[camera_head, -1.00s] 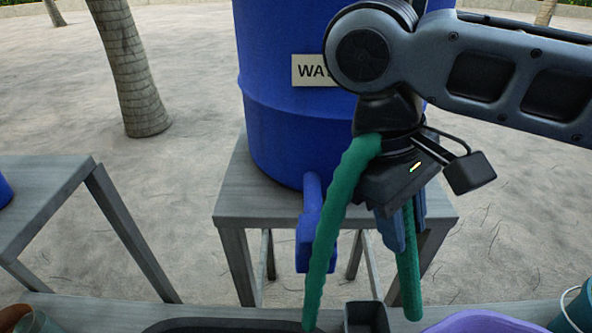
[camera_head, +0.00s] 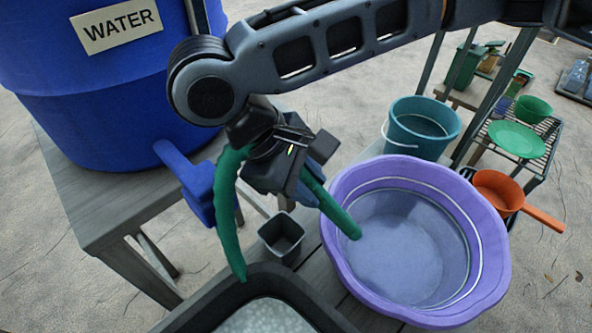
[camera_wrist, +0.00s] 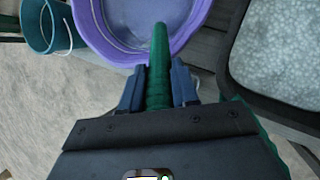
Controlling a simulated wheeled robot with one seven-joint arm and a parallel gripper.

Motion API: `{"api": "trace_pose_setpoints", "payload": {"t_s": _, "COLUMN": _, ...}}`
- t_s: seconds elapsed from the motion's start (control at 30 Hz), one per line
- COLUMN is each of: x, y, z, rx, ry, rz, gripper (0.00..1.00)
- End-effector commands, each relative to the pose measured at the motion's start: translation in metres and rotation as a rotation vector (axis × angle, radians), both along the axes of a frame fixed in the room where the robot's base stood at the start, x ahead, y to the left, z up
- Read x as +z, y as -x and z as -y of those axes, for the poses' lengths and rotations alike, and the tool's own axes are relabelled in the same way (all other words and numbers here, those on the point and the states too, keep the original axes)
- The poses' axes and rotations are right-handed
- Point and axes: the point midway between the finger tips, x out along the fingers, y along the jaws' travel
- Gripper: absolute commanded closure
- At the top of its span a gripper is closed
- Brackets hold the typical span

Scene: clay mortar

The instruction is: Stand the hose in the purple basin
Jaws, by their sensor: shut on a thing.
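The green hose (camera_head: 229,215) is held in my gripper (camera_head: 305,180), which is shut on it. One length of hose hangs in an arc on the left, its tip near the black tub's rim. The other end sticks out between the fingers toward the lower right and overlaps the left inner wall of the purple basin (camera_head: 490,255) in the head view. I cannot tell how far above the basin floor this end is. In the wrist view the hose (camera_wrist: 158,70) runs forward between both fingers (camera_wrist: 157,88), its tip over the basin (camera_wrist: 95,30).
A blue water barrel (camera_head: 90,110) with a spout (camera_head: 190,180) stands on a table at left. A black tub (camera_head: 200,305) and small dark pot (camera_head: 281,235) sit beside the basin. A teal bucket (camera_head: 420,128) stands behind it; an orange pan (camera_head: 500,190) lies right.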

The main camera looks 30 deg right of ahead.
Motion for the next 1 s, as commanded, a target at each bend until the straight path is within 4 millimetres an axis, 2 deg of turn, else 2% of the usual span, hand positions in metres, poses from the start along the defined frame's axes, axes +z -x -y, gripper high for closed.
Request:
{"api": "trace_pose_setpoints", "payload": {"t_s": 0.5, "x": -0.054, "y": 0.008, "z": 0.027, "rx": 0.000, "ry": 0.000, "rz": 0.000, "gripper": 0.95}}
{"api": "trace_pose_setpoints", "payload": {"t_s": 1.0, "x": -0.098, "y": 0.017, "z": 0.052, "rx": -0.001, "ry": -0.001, "rz": -0.002, "gripper": 0.95}}
